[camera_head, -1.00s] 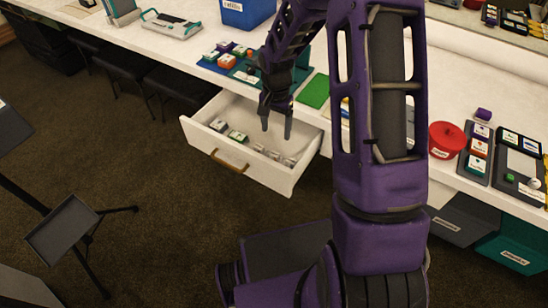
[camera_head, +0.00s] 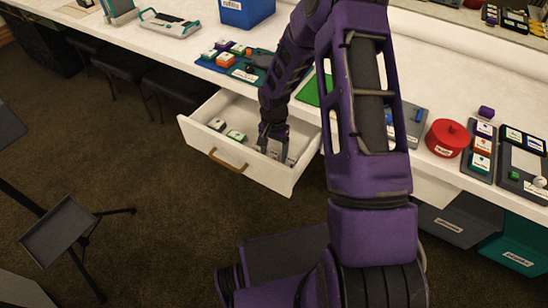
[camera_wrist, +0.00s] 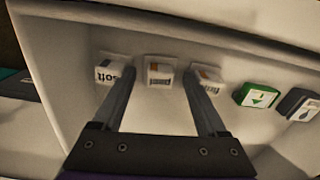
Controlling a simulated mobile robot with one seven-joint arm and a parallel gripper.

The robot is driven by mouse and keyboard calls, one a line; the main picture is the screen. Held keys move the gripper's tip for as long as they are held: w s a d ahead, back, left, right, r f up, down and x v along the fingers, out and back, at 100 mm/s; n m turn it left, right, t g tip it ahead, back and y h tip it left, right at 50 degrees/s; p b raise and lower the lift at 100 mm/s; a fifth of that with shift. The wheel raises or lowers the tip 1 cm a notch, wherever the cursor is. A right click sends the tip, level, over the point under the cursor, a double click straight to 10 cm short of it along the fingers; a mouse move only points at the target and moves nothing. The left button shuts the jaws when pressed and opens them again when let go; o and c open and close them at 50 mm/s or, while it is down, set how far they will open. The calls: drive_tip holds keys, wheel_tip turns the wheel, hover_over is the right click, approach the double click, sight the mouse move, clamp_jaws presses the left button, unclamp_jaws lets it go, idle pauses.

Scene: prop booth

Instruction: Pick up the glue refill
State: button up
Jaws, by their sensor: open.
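My gripper (camera_head: 273,150) is open and reaches down into the open white drawer (camera_head: 228,168). In the wrist view its two fingers (camera_wrist: 159,76) point at a row of small refills, with nothing held between them. A white box with an orange mark (camera_wrist: 160,72) lies between and just beyond the fingertips. Similar white boxes lie to the left (camera_wrist: 112,72) and right (camera_wrist: 207,79), close to the fingers. A green refill with a triangle (camera_wrist: 258,95) and a dark grey one with a drop symbol (camera_wrist: 299,104) lie farther right. I cannot tell which is the glue refill.
The drawer walls surround the gripper. On the counter above are a blue bin (camera_head: 247,10), a teal tray (camera_head: 255,68), a green mat (camera_head: 314,90) and a red lidded pot (camera_head: 448,138). A dark stand (camera_head: 65,233) is on the floor at left.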

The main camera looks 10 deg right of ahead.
clamp_jaws()
idle(0.3)
drive_tip(key=shift+r, duration=0.1)
